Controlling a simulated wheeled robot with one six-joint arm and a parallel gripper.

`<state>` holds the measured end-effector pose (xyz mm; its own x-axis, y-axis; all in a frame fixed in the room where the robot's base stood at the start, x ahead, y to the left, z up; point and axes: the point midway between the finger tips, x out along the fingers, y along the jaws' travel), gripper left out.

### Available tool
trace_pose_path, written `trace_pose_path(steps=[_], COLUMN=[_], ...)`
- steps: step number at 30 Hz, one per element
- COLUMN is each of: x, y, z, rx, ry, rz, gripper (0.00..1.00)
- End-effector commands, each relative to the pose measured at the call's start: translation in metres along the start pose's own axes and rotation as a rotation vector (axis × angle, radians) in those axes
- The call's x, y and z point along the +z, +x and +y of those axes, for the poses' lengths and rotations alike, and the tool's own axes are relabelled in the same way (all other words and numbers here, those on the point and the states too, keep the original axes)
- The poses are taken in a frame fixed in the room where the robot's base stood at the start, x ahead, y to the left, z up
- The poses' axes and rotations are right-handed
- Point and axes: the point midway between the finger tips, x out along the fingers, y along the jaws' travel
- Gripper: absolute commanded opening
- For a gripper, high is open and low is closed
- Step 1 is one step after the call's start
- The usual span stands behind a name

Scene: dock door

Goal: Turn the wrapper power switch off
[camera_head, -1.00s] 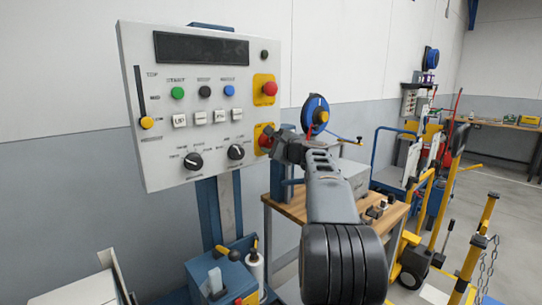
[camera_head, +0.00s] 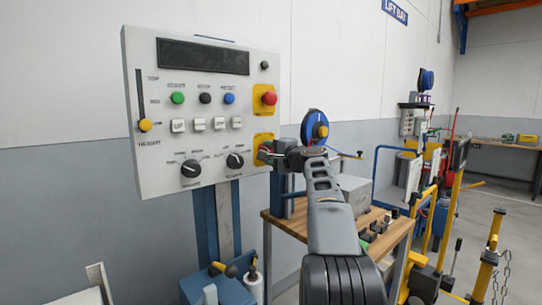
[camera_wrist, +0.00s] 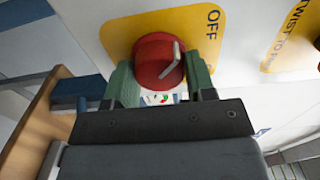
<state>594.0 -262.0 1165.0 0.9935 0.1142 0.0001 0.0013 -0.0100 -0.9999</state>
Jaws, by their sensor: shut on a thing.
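The wrapper control panel (camera_head: 150,80) is a pale grey box on a blue post. Its power switch (camera_wrist: 156,58) is a round red knob with a grey bar handle, on a yellow plate (camera_wrist: 120,32) marked OFF. My gripper (camera_wrist: 160,80) has its two green fingers on either side of the red knob, shut on it. In the head view my gripper (camera_head: 268,153) is at the panel's lower right and hides most of the knob. The handle slants in the wrist view; which setting it stands at I cannot tell.
A red emergency button (camera_head: 269,98) on a yellow plate sits just above. Two black dials (camera_head: 235,160) and coloured buttons (camera_head: 178,98) are to the left. A wooden bench (camera_head: 290,222) with a grey box (camera_head: 354,190) stands below my arm.

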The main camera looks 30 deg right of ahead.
Motion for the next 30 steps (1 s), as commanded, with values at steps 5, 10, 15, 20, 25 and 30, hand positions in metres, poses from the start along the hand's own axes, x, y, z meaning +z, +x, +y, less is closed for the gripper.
trace_pose_path(steps=[5,10,15,20,25,30], x=[0.0003,0.0003,0.0002,0.0002,0.0001,-0.0001], y=[0.0002,0.0002,0.0001,0.0001,0.0000,-0.0086], z=[-0.0001,-0.0002,-0.0002,-0.0002,-0.0002,0.0002], rx=[0.000,0.000,0.000,0.000,0.000,0.000], ry=[-0.007,-0.006,-0.006,-0.005,-0.004,-0.005], rz=[-0.001,0.000,0.000,0.000,0.000,0.002], gripper=[0.27,0.27,0.63,0.76,0.76,0.76])
